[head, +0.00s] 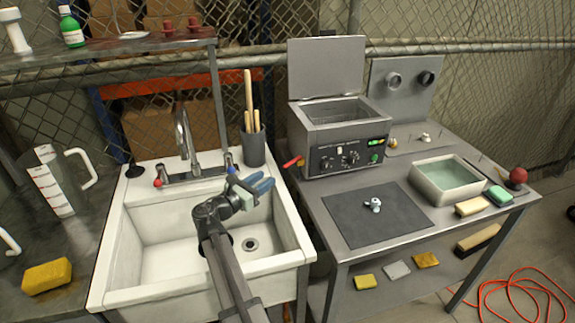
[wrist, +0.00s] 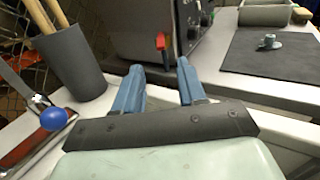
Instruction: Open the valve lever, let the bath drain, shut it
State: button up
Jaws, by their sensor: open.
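The bath (head: 345,110) is a grey metal box with its lid raised, on the right-hand table in the head view. Its red valve lever (head: 293,162) sticks out low on its left side. In the wrist view the red lever (wrist: 161,41) shows ahead, between and beyond my fingertips. My gripper (head: 262,184) has blue fingers and is over the sink, left of the lever and apart from it. In the wrist view my gripper (wrist: 158,76) is open with nothing between its fingers. The liquid level inside the bath cannot be made out.
The white sink (head: 140,240) lies under my arm. A dark cup of wooden handles (head: 253,147) stands at its back right corner, near my gripper. A black mat (head: 405,228) with a small metal part and a tray of liquid (head: 418,182) lie on the table.

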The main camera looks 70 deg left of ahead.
aim_at(288, 164)
jog(key=x, duration=1.1)
jog(key=shift+w+a, duration=0.15)
jog(key=shift+w, duration=0.05)
grip_shut()
